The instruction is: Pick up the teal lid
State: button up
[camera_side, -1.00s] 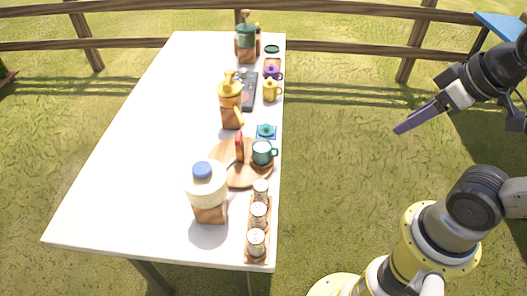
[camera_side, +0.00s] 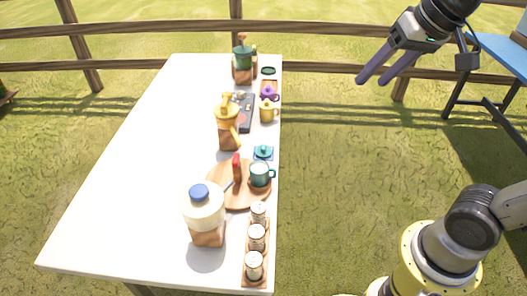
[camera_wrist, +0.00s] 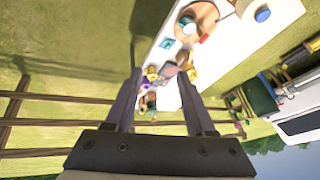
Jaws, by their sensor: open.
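The teal lid (camera_side: 263,152) sits on a small blue square near the right edge of the white table, just behind the teal mug (camera_side: 261,174). It also shows small in the wrist view (camera_wrist: 167,44), where its detail is hard to make out. My gripper (camera_side: 374,81) is open and empty. It is in the air to the right of the table, well apart from the lid. In the wrist view its two fingers (camera_wrist: 158,80) point toward the table.
A round wooden board (camera_side: 219,192) lies by the mug. A blue-capped jar (camera_side: 205,212), a rack of several small jars (camera_side: 257,240), a yellow pitcher (camera_side: 228,128), a yellow pot (camera_side: 267,112), a purple pot (camera_side: 268,93) and a green canister (camera_side: 242,60) stand on the table. The table's left side is clear.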

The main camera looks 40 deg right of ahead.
jog(key=w+r+m, duration=0.1)
jog(key=w, duration=0.7)
jog(key=m+g, duration=0.3)
jog(key=g, duration=0.3)
send_over(263, 146)
jog(key=f, duration=3.1)
jog(key=shift+s+d, duration=0.1)
jog(key=shift+s, duration=0.25)
jog(key=shift+w+f, duration=0.15)
jog(key=shift+f, duration=2.75)
grip_shut()
